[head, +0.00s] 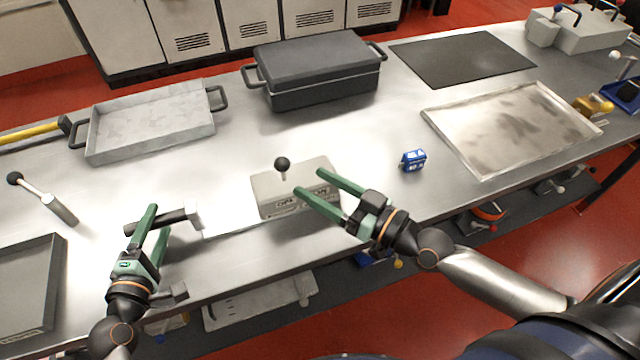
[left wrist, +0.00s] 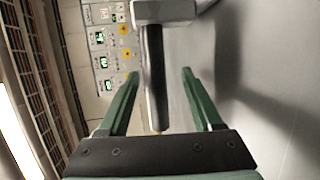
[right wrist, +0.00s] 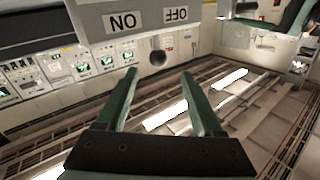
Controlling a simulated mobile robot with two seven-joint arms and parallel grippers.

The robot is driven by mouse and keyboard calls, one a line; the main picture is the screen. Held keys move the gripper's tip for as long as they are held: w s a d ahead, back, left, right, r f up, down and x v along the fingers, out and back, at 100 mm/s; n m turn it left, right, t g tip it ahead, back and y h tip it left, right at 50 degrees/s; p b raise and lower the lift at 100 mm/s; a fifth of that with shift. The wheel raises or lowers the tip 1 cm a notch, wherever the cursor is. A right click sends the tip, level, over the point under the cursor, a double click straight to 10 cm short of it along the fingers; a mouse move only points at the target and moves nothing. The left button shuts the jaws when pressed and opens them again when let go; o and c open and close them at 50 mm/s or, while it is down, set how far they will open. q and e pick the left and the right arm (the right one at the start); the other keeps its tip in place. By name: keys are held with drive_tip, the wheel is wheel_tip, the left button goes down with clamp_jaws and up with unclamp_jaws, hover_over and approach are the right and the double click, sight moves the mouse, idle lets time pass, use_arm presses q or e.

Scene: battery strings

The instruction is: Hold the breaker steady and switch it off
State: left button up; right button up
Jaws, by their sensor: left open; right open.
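The breaker (head: 270,198) is a beige box on the near part of the bench, with OFF and ON labels on its front and a black ball lever (head: 282,163) on top. In the right wrist view the labelled breaker front (right wrist: 148,17) and ball (right wrist: 157,57) appear upside down. My right gripper (head: 310,182) is open and empty, its fingers reaching across the right part of the breaker, beside the lever. Contact cannot be told. My left gripper (head: 155,222) is open, left of the breaker. A hammer-like tool's dark handle (left wrist: 157,80) shows between its fingers, ungripped.
A small blue box (head: 412,160) stands right of the breaker. A stained tray (head: 480,160) lies further right. A grey tray (head: 150,130) and a black lidded case (head: 315,75) stand behind. A lever handle (head: 45,198) is at far left. Bench behind the breaker is clear.

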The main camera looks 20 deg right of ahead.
use_arm(q)
drive_tip(key=v, duration=1.1)
drive_tip(key=shift+d, duration=0.15)
